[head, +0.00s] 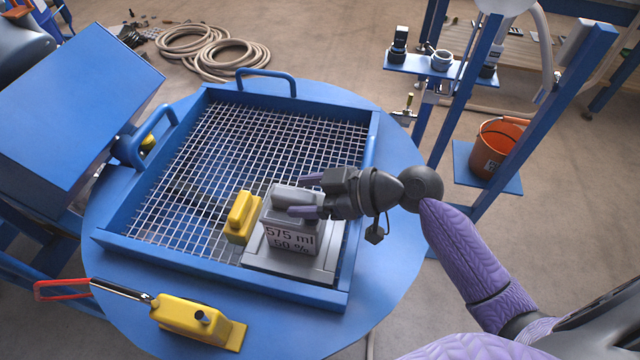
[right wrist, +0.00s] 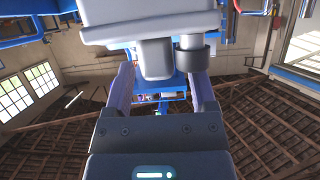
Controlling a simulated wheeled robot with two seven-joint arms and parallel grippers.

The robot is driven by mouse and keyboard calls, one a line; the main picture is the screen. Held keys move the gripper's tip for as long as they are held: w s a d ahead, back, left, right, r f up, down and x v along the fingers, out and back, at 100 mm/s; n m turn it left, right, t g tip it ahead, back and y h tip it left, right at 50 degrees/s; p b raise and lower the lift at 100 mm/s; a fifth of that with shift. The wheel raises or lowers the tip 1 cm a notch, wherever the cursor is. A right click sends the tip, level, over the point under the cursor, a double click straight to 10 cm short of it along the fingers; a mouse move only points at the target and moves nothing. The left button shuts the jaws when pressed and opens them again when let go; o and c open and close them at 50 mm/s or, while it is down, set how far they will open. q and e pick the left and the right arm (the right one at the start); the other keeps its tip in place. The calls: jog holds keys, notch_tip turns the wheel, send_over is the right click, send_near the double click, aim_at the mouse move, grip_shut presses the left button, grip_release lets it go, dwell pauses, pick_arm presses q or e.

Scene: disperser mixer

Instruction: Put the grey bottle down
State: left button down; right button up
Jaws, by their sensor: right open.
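The grey bottle (head: 290,238), a boxy container marked "575 ml 50 %", stands upright on a light grey plate (head: 318,270) at the front right of the mesh tray. My right gripper (head: 303,196) reaches in from the right at the bottle's top. Its fingers are apart, one on the far side and one on the near side. In the right wrist view the open fingers (right wrist: 162,92) flank the bottle's grey handle part (right wrist: 155,57) and its dark round cap. Whether either finger touches it cannot be told. My left gripper is not in view.
A yellow block-shaped object (head: 240,218) stands just left of the bottle. The blue tray frame (head: 366,205) has raised edges and handles. A yellow device (head: 195,318) with a red-handled lever lies at the table's front. The mesh (head: 255,130) behind is largely clear.

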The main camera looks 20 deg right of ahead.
jog(key=shift+r, duration=0.1)
jog(key=p+v, duration=0.1)
jog(key=v, duration=1.1)
